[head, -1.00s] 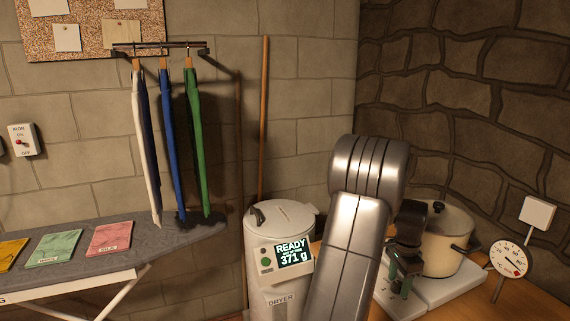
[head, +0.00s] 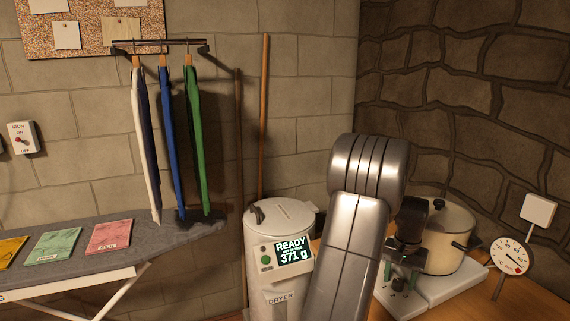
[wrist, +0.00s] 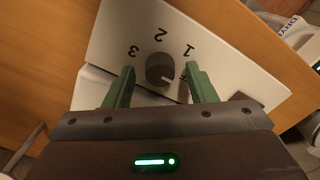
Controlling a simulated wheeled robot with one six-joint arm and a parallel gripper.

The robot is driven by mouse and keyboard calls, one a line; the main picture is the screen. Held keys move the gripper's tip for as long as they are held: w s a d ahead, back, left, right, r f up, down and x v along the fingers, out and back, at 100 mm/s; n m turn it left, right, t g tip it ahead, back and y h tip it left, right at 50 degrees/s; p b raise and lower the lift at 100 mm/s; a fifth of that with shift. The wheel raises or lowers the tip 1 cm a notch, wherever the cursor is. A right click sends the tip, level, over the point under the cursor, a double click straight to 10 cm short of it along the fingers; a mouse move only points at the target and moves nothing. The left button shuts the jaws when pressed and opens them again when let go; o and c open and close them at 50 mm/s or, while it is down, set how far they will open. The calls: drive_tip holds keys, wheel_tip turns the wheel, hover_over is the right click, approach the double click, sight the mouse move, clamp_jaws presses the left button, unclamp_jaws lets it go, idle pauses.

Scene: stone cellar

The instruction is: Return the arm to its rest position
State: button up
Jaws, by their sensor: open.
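My arm (head: 350,235) rises in the foreground of the head view and bends down at the right. My gripper (head: 400,275) is open over the white hot plate (head: 440,291), just above its control knob. In the wrist view, the green fingers of my gripper (wrist: 160,72) stand apart on either side of the dark round knob (wrist: 160,68), with nothing held between them. The knob's white pointer aims toward the right finger, past the 1; the mark there is partly hidden by that finger.
A lidded cream pot (head: 448,240) stands on the hot plate close by my gripper. A dial thermometer (head: 510,256) is right of it. The dryer (head: 275,235) reads READY, 371 g. An ironing board (head: 180,242) and hanging clothes (head: 170,140) are at left.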

drive_tip(key=n+b, duration=0.1)
drive_tip(key=n, duration=0.4)
drive_tip(key=shift+n, duration=0.4)
drive_tip(key=shift+r, duration=0.1)
